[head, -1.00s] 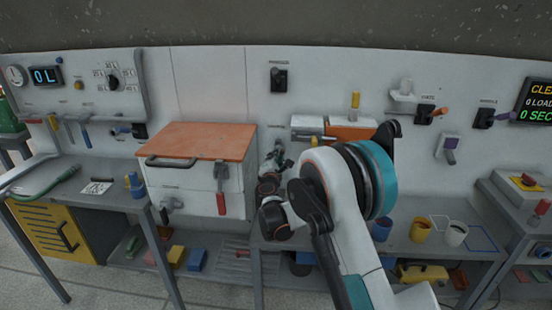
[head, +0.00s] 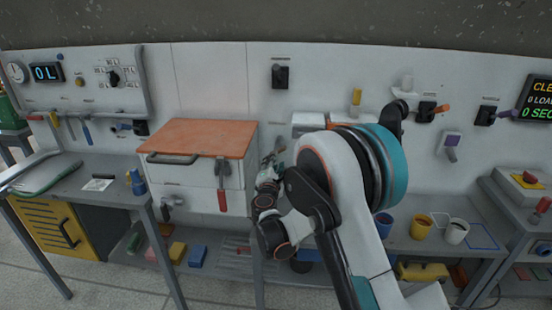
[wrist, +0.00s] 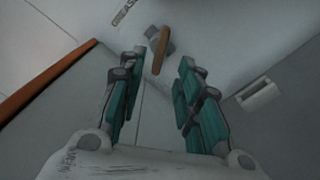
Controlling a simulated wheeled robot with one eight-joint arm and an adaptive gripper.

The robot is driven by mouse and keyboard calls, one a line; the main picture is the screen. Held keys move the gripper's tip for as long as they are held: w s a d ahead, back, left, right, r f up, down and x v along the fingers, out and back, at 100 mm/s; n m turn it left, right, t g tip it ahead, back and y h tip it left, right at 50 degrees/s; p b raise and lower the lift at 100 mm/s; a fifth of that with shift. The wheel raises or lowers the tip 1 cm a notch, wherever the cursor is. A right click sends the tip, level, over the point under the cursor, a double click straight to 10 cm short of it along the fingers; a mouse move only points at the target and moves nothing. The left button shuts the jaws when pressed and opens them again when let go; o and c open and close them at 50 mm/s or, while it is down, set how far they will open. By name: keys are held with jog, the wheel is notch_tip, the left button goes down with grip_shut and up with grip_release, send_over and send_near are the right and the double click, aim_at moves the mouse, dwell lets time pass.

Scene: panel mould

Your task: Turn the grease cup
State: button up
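In the wrist view, a small grey fitting with a brown bar handle, the grease cup (wrist: 160,48), sits on the pale wall panel beside a partly readable "GREASE" label. My gripper (wrist: 162,64) is open. Its two teal-and-grey fingers stand on either side of the handle's lower end in the picture. No contact shows, and I cannot tell how far the tips are from it. In the head view, my gripper (head: 270,164) is by the wall, right of the orange-topped cabinet. My arm and gripper largely hide the grease cup there.
The cabinet (head: 195,138) with its red-handled lever (head: 222,187) stands close left of my gripper. Its orange edge (wrist: 45,80) also shows in the wrist view. A pale block (wrist: 257,93) sits to the right. Blue, yellow and white cups stand on the right bench.

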jog(key=shift+s, duration=2.55)
